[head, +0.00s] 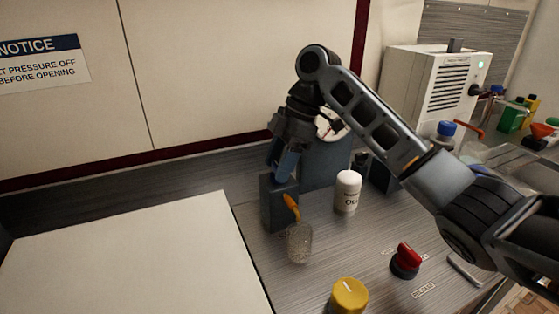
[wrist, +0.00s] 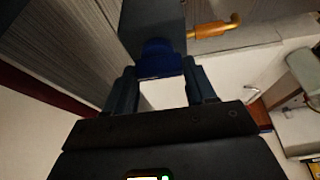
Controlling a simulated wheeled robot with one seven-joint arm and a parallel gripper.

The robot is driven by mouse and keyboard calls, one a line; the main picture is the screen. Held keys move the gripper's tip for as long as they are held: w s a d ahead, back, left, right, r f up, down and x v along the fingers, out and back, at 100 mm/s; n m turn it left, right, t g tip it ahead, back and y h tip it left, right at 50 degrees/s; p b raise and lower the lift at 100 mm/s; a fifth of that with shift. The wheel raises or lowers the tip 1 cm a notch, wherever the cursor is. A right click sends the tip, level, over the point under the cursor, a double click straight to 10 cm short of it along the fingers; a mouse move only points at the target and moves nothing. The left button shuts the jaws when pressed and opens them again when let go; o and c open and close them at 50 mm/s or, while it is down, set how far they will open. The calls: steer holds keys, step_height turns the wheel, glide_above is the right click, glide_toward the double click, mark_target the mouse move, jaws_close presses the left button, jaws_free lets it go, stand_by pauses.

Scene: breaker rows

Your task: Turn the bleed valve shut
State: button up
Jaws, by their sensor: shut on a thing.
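The bleed valve appears to be the dark blue-grey block (head: 277,205) with an orange-brass spout (head: 291,206). A blue knob (wrist: 158,60) sits on the block and shows between my fingers in the wrist view. The block (wrist: 150,18) and the spout (wrist: 213,28) also show there. My gripper (head: 286,166) points down onto the top of the block. In the wrist view my gripper (wrist: 160,78) is shut on the blue knob, one finger on each side. The knob's angle is hard to read, as the fingers partly cover it.
A clear jar (head: 299,243) stands below the spout. A white bottle (head: 347,191) stands to the right. A red knob (head: 406,258) and a yellow knob (head: 348,296) are nearer on the bench. A pale panel (head: 130,260) fills the left. A white vented box (head: 433,85) is behind.

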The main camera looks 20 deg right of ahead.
steer(key=shift+n, duration=0.3)
stand_by(0.4)
steer(key=o, duration=1)
steer(key=shift+o, duration=0.2)
steer(key=v, duration=0.7)
steer(key=shift+r, duration=0.4)
steer(key=shift+d, duration=0.15)
